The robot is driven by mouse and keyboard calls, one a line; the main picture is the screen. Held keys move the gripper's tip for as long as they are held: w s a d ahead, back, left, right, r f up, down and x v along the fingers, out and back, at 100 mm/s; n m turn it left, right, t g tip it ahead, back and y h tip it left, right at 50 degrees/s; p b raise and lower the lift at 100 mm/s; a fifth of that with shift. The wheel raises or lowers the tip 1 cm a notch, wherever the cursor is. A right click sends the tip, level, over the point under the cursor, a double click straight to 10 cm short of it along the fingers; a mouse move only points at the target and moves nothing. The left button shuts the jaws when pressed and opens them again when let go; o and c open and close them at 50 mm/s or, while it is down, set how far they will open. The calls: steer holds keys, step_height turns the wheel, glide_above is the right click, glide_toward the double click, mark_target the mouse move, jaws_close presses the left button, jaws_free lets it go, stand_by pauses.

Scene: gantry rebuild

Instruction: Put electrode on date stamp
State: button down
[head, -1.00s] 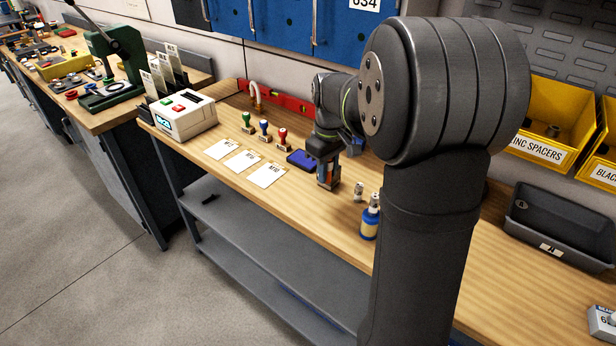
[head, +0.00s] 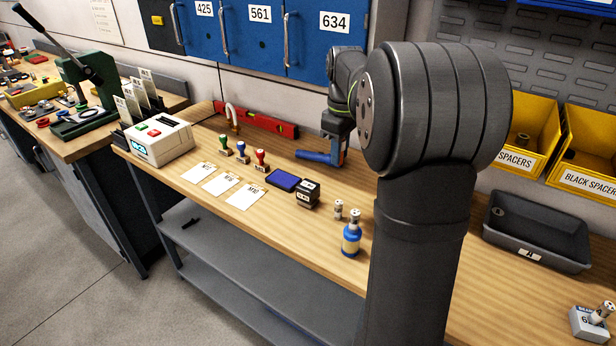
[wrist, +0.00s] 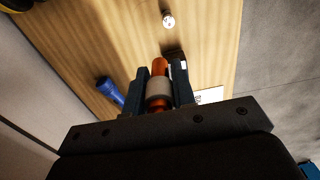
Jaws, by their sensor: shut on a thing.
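My gripper (head: 333,158) is shut on an orange-copper piece with a pale grey band, which I take to be the electrode (wrist: 159,68); it stands between the two fingers (wrist: 159,88) in the wrist view. In the wrist view a dark block with a white label, probably the stamp (wrist: 183,66), shows partly hidden behind the electrode and finger.
A blue-handled thing (head: 312,156) lies by the gripper. A blue ink pad (head: 283,179), several hand stamps (head: 241,152) and cards (head: 244,196) are to the left. A small pot (head: 339,210) and blue bottle (head: 351,239) stand in front. A red level (head: 262,122) lies behind.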

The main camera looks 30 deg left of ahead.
steer(key=a+f, duration=0.1)
steer(key=a, duration=0.1)
steer(key=s+a+f, duration=0.1)
steer(key=a+f, duration=0.1)
steer(key=a, duration=0.1)
steer(key=a+f, duration=0.2)
steer(key=a, duration=0.1)
steer(key=shift+s, duration=0.3)
steer(key=shift+f, duration=1.95)
steer(key=shift+f, duration=0.1)
steer(key=c, duration=1.2)
jaws_free()
step_height(320, 180, up, 12)
steer(key=shift+r, duration=0.1)
